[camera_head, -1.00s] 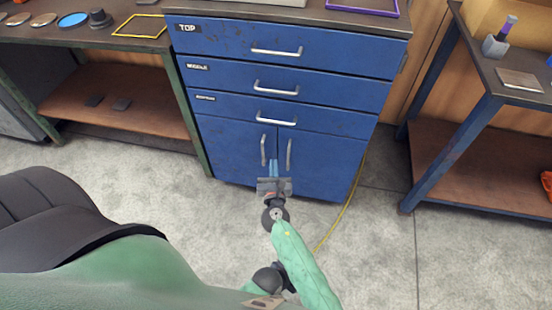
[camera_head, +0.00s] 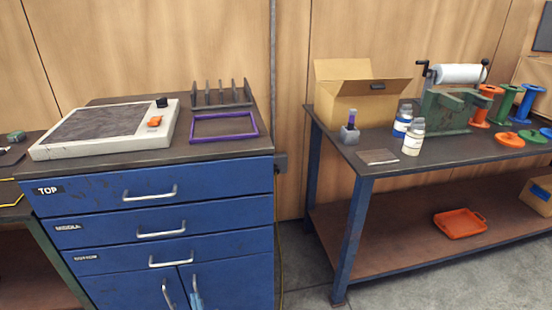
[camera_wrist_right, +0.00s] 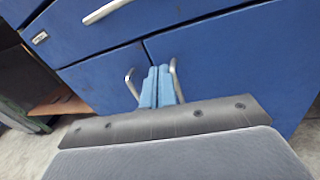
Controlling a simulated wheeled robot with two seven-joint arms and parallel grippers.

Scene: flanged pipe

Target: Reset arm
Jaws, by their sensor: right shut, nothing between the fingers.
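My right gripper (camera_head: 196,291) shows only as light-blue fingertips at the bottom edge of the head view, in front of the lower doors of the blue cabinet (camera_head: 95,200). In the right wrist view its two blue fingers (camera_wrist_right: 158,86) lie together, shut with nothing between them. They appear between the two door handles (camera_wrist_right: 131,84); I cannot tell whether they touch either one. The doors and the drawers marked TOP, MIDDLE and BOTTOM look shut. The rest of my right arm is out of the head view. My left gripper is in neither current view.
On the cabinet top are a white-framed device (camera_head: 110,128), a purple frame (camera_head: 224,127) and a dark slotted rack (camera_head: 221,95). The right bench (camera_head: 385,163) holds a cardboard box (camera_head: 350,97), bottles (camera_head: 413,138) and spools. An orange tray (camera_head: 460,223) is on its lower shelf.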

